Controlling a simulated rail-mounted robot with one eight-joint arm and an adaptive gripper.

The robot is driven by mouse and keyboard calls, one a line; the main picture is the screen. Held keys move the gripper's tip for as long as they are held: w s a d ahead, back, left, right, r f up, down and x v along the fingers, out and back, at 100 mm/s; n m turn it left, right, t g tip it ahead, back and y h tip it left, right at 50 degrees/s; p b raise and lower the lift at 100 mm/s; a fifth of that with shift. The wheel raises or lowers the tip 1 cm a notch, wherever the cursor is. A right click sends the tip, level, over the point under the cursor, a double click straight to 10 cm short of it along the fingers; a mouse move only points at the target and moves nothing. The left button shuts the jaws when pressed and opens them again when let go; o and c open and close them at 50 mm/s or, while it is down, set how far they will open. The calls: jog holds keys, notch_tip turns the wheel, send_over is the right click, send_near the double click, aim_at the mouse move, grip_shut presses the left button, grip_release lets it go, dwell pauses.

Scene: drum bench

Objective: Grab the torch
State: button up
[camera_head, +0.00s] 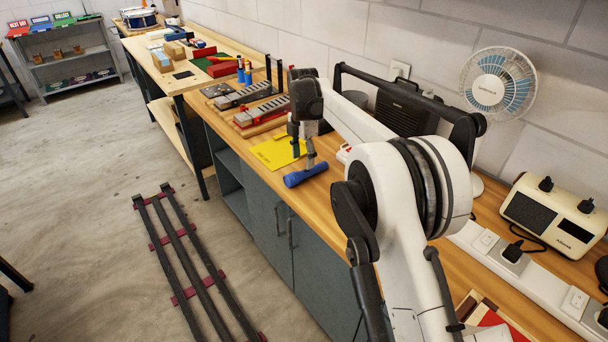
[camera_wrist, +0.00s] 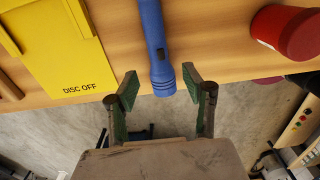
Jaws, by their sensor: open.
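The torch (camera_head: 306,175) is blue and lies on the wooden bench near its front edge. In the wrist view the torch (camera_wrist: 155,40) runs down from the top edge, its wider end toward my gripper (camera_wrist: 161,88). The jaws are apart, one on each side of the line of the torch, with its wider end close to the space between the fingertips. Nothing is held. In the head view my gripper (camera_head: 303,148) points down above the torch. Whether the fingers touch the torch cannot be told.
A yellow sheet (camera_head: 276,152) marked "DISC OFF" lies left of the torch. A red round object (camera_wrist: 287,32) is to its right in the wrist view. Metal-topped blocks (camera_head: 262,112) stand behind. A fan (camera_head: 498,84) and a cream box (camera_head: 552,215) are at right.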

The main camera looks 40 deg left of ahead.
aim_at(304, 171)
jog(key=shift+w+f+p, duration=0.15)
jog(key=shift+f+p, duration=0.1)
jog(key=shift+f, duration=1.45)
jog(key=shift+w+f+p, duration=0.1)
jog(key=shift+f+p, duration=0.15)
jog(key=shift+f, duration=1.45)
grip_shut()
